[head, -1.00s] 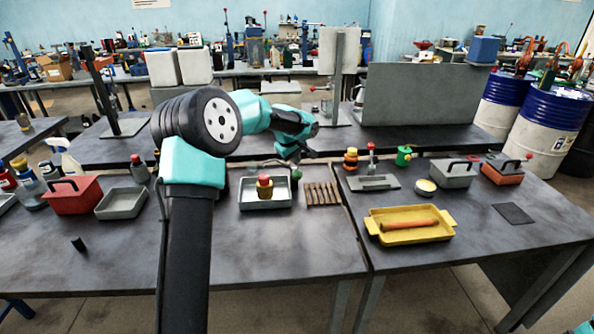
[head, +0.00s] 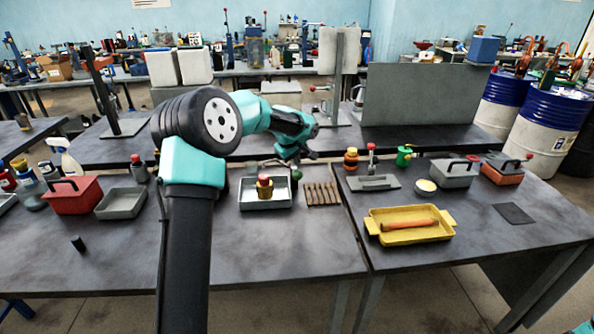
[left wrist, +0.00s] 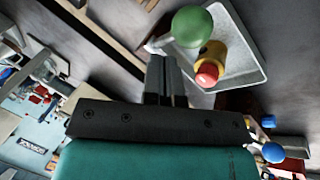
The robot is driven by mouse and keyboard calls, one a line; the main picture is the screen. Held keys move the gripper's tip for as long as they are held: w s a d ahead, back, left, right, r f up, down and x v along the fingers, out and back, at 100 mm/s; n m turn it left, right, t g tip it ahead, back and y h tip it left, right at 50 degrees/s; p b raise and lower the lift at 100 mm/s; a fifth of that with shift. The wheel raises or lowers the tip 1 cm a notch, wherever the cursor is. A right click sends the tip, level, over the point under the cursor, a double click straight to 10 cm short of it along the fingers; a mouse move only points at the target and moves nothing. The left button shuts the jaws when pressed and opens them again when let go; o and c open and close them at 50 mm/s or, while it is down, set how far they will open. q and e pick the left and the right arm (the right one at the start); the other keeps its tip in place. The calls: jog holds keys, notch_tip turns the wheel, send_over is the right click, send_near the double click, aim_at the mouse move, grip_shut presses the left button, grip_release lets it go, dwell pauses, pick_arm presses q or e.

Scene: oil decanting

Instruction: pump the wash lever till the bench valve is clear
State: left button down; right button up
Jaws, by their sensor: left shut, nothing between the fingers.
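The bench valve (head: 264,188), brass-yellow with a red cap, stands in a light metal tray (head: 246,206) on the left bench. It also shows in the left wrist view (left wrist: 214,52). A lever with a green ball knob (left wrist: 192,26) is beside the tray; in the head view its knob (head: 297,175) is small, at the tray's back right. My left gripper (left wrist: 165,62) is shut and empty, its fingertips close to the lever's pale rod just below the knob. I cannot tell whether they touch. The left gripper shows only partly in the head view (head: 297,158). My right gripper is not in view.
A slatted brown rack (head: 322,194) lies right of the tray. A yellow tray (head: 388,240) with an orange-handled tool is on the right bench. A grey tray (head: 120,204) and a red toolbox (head: 75,195) are at left. The left bench front is mostly clear.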

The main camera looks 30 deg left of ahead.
pick_arm(q)
jog(key=shift+s+f, duration=0.1)
jog(key=shift+f, duration=0.15)
